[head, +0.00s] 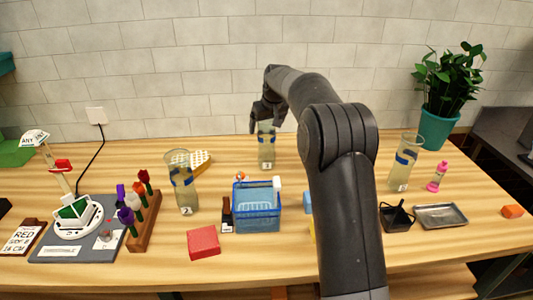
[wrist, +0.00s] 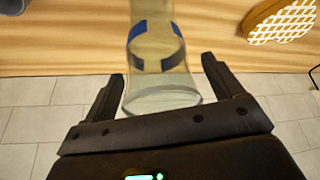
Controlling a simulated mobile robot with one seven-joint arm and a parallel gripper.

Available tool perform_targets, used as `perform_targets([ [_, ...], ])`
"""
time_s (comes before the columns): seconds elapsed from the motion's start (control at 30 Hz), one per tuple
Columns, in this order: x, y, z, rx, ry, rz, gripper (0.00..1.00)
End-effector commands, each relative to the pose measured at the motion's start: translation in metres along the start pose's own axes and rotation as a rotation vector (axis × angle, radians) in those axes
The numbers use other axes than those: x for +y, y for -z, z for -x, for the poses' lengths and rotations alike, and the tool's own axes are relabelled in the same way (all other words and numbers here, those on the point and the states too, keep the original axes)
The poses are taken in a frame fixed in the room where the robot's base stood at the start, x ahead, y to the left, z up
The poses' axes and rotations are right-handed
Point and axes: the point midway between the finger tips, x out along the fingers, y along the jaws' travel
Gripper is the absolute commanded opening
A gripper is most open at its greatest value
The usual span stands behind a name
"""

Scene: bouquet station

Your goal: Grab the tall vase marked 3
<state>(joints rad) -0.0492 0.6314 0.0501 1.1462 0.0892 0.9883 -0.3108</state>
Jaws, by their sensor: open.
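Several clear vases with blue bands stand on the wooden table. The middle one (head: 266,152) stands at the back, under my gripper (head: 266,112); its mark is too small to read for sure. In the wrist view that vase (wrist: 160,75) has its wide rim between the two open fingers of my gripper (wrist: 162,68), with a visible gap on each side. The left vase (head: 182,188) seems marked 2.
A blue basket (head: 257,219), a red block (head: 204,242) and a wooden flower rack (head: 145,222) stand in front. A yellow patterned item (head: 200,160) lies left of the middle vase. A potted plant (head: 440,115), pink bottle (head: 437,177) and metal tray (head: 441,216) are at the right.

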Motion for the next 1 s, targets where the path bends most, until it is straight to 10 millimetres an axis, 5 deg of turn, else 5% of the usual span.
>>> perform_targets([
  [0.33, 0.0, 0.0003, -0.0161, 0.001, 0.0, 0.0, 0.85],
  [1.0, -0.0002, 0.0003, -0.0157, 0.001, 0.0, 0.0, 0.3],
])
